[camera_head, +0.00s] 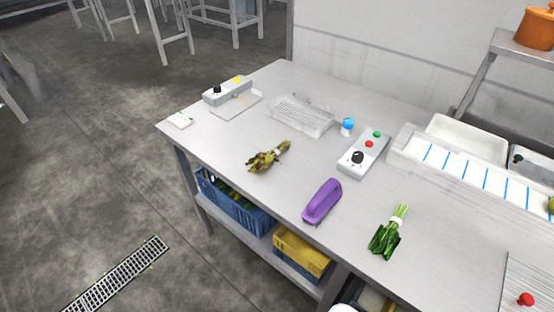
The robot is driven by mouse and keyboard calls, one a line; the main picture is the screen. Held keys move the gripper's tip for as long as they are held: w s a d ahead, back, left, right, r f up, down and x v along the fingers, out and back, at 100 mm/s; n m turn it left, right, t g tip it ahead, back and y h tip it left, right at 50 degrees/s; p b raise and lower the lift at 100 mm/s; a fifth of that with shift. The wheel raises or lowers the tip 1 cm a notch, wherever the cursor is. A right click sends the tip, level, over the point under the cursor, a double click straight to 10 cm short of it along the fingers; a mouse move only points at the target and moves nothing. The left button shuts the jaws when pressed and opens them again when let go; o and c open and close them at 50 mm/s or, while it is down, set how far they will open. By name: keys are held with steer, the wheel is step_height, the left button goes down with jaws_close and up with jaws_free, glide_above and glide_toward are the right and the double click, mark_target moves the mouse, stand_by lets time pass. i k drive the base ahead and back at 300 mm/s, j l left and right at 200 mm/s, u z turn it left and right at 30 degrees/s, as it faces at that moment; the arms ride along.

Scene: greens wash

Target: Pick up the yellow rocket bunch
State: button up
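The yellow rocket bunch (267,158) lies on the grey metal table (238,139), left of the middle of the view. It is a yellowish-green, brownish bunch of leaves with a pale band near its upper right end. It lies apart from the other things, a little in from the table's front left edge. A second bunch, dark green with a white band (387,236), lies farther right and nearer. My gripper is not in view, so its state is not shown.
A purple object (322,201) lies between the two bunches. A clear basket (301,117), a blue-topped item (347,127) and a control box (364,154) stand behind. A white tray with blue lines (464,170) is at right. Crates (240,211) sit below.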

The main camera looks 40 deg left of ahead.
mark_target(261, 162)
steer(key=u, duration=1.65)
steer(key=i+j+z, duration=0.1)
steer(key=i+j, duration=0.15)
steer(key=i+j+z, duration=0.1)
steer(key=j, duration=0.35)
steer(key=i+j+z, duration=0.1)
steer(key=i+j, duration=0.2)
steer(key=i+j+z, duration=0.1)
steer(key=j, duration=0.4)
steer(key=i+j+z, duration=0.1)
steer(key=i+j, duration=0.15)
steer(key=j, duration=0.15)
